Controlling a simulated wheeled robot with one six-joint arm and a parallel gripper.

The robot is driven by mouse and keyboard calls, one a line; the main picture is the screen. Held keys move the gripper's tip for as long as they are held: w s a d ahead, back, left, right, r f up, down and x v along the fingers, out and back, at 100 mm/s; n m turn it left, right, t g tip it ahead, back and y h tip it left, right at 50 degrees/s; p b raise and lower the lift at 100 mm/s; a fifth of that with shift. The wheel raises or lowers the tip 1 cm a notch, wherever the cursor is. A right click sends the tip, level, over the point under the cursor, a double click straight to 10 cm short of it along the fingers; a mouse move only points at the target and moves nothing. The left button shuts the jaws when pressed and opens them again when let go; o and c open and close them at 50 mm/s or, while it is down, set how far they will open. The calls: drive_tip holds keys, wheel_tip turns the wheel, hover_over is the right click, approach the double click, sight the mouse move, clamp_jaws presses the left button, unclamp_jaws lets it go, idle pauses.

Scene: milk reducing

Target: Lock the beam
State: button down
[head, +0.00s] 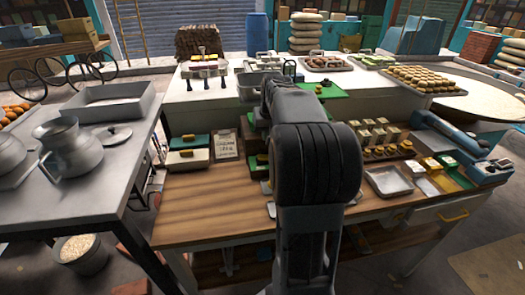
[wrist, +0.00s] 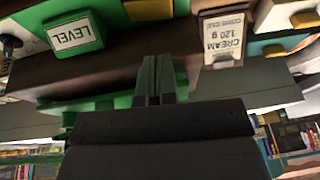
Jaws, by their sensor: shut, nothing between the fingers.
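I cannot pick out the beam or its lock for certain. A brown wooden piece (head: 250,139) with green and yellow parts stands on the wooden table, mostly hidden behind my arm. In the wrist view a dark brown bar (wrist: 110,77) runs behind my fingers, with a green block labelled LEVEL (wrist: 75,32) above it at left. A CREAM 120 g card (wrist: 222,38) is at upper right; it also stands in the head view (head: 226,145). My gripper (wrist: 153,78) is shut and empty in front of the bar; whether it touches is unclear. The arm hides it in the head view.
The wooden table (head: 195,205) is bare at front left. A metal tray (head: 388,180), small pots and a blue-grey device (head: 450,138) fill the right. A metal side table (head: 115,148) holds pots at left.

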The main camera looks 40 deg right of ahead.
hover_over(262, 156)
drive_tip(key=s, duration=0.1)
wheel_tip(262, 156, down, 6)
drive_tip(key=shift+r, duration=0.25)
drive_tip(key=shift+w+a+f, duration=0.1)
drive_tip(key=shift+a+f, duration=0.1)
drive_tip(key=shift+f, duration=0.9)
drive_tip(key=shift+d, duration=0.1)
